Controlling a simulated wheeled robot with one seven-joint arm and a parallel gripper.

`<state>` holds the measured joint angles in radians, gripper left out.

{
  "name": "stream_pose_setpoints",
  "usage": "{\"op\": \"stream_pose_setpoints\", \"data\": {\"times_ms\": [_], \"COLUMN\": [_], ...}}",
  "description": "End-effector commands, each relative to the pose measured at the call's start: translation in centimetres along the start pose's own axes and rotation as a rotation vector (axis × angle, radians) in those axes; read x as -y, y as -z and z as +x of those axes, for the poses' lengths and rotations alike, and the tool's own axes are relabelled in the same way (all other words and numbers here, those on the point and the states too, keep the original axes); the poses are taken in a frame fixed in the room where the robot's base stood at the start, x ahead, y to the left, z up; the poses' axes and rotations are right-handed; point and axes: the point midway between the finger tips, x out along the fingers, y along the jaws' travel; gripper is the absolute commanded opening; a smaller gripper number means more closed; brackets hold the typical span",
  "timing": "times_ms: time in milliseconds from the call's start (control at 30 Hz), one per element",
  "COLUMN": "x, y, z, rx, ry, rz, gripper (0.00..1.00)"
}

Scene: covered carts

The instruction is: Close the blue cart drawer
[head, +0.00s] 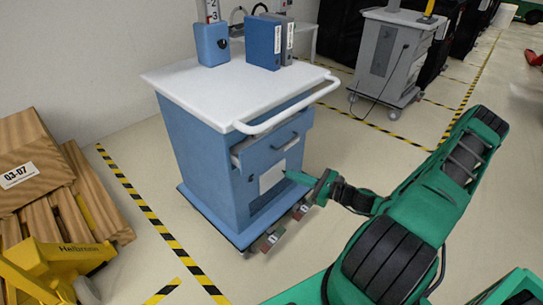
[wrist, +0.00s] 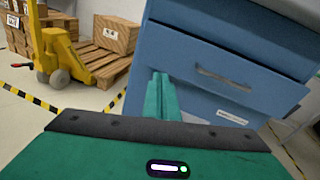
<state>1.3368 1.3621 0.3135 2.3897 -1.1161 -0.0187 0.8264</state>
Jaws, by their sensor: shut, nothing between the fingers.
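The blue cart (head: 205,150) stands upright with a white top and a white push rail. Its upper drawer (head: 266,150) sticks out a little from the body, and the drawer's open side edge shows. The drawer has a recessed or bar-like handle, which also shows on the drawer front in the wrist view (wrist: 190,88). My gripper (head: 291,176) is shut and empty, in front of the cart and lower than the drawer. In the wrist view its closed fingers (wrist: 161,95) point toward the cart front, left of the handle. I cannot tell whether they touch it.
A grey cart (head: 385,60) stands behind to the right. Wooden crates (head: 35,165) and a yellow pallet jack (head: 45,270) are at left.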

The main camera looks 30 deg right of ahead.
Motion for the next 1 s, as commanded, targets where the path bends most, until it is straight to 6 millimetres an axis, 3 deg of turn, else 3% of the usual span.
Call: {"op": "stream_pose_setpoints", "data": {"times_ms": [200, 433, 1000], "x": [2.8, 3.6, 5.6], "y": [0.6, 0.7, 0.0], "z": [-0.6, 0.1, 9.7], "rx": [0.068, 0.082, 0.08], "ry": [0.165, 0.198, 0.195], "rz": [0.15, 0.179, 0.176], "gripper": [0.0, 0.0, 0.0]}}
